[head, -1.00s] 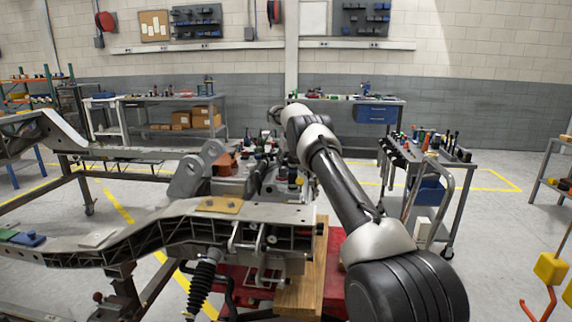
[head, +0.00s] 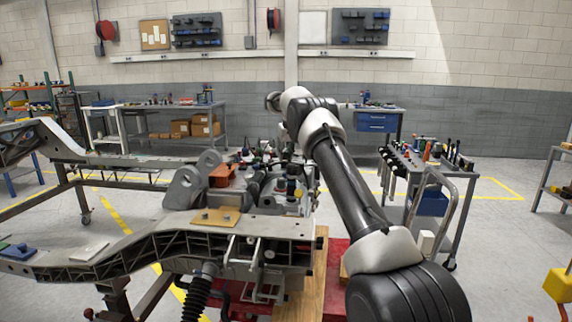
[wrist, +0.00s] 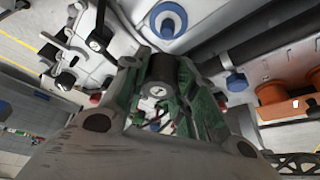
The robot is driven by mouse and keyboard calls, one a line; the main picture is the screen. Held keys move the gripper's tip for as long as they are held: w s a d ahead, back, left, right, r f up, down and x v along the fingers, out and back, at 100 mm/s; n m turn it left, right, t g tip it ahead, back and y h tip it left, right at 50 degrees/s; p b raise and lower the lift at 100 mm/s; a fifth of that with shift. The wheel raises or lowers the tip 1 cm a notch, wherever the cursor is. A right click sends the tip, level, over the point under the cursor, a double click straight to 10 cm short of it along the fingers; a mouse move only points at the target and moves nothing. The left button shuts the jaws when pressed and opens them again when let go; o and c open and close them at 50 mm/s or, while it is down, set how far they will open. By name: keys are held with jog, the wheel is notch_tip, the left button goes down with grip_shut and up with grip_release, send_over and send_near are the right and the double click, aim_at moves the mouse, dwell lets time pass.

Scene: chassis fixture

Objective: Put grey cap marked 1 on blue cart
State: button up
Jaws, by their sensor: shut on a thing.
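In the wrist view a dark grey cylindrical cap (wrist: 158,74) with a 1 on its pale round end sits between the green-lined fingers of my gripper (wrist: 158,92). The gripper is shut on it, above the engine-like parts of the chassis. In the head view my arm reaches forward over the chassis, and I cannot make out the gripper or the cap among the parts there. A wheeled tool cart (head: 432,172) with a blue box on its lower shelf stands right of my arm. I cannot tell whether it is the blue cart.
The chassis (head: 180,240) fills the left and centre, with a brown block (head: 222,176) on top. A bench with blue drawers (head: 376,122) stands at the back.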

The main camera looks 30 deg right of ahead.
jog(key=shift+r, duration=0.65)
